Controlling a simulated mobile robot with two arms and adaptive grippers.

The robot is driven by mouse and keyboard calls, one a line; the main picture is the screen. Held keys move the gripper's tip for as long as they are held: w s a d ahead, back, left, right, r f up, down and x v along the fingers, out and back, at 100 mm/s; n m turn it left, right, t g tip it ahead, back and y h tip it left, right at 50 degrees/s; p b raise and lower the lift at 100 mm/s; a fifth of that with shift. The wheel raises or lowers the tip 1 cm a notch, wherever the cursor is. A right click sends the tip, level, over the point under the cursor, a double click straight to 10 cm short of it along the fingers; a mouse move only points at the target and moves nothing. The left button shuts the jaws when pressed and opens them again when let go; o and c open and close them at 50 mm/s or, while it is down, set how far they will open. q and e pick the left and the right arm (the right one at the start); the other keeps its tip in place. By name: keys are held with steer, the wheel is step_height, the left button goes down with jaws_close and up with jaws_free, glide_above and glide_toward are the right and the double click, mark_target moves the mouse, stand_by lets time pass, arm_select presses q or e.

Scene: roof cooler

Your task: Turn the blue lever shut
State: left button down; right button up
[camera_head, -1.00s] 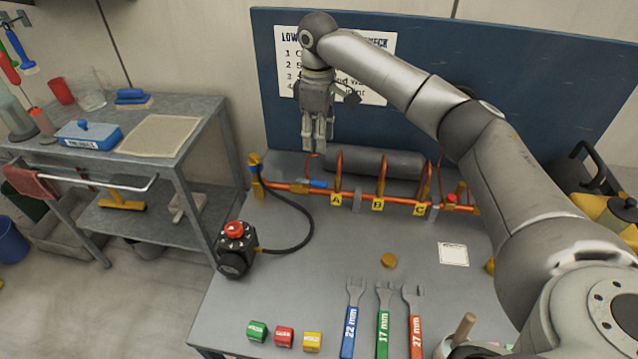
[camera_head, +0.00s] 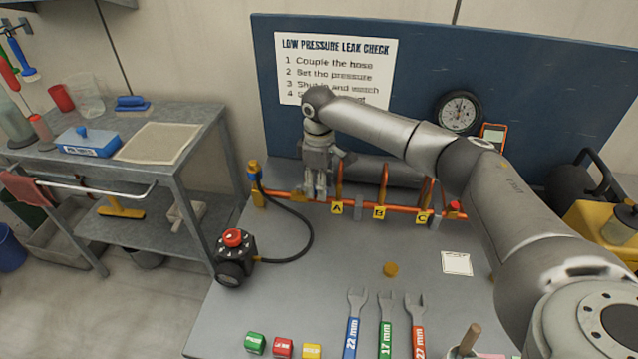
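The copper pipe (camera_head: 400,208) runs along the back of the bench, with yellow tags A, B and C on it. My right gripper (camera_head: 315,194) points down at the pipe, just left of tag A. Its fingers are close together and cover the spot of the blue lever, which is hidden now. I cannot tell whether the fingers touch or hold the lever. Part of the brass valve fitting (camera_head: 298,191) shows just left of the fingers. My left gripper is not in view.
A black hose (camera_head: 309,232) joins the pipe's left end to a black regulator with a red knob (camera_head: 234,238). Three wrenches, with the 17 mm wrench (camera_head: 386,325) in the middle, and coloured blocks lie at the front. The bench middle is mostly clear.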

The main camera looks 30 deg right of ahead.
steer(key=shift+f, duration=0.2)
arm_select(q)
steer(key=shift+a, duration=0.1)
arm_select(e)
jaws_close()
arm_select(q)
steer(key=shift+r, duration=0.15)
arm_select(e)
steer(key=shift+a, duration=0.1)
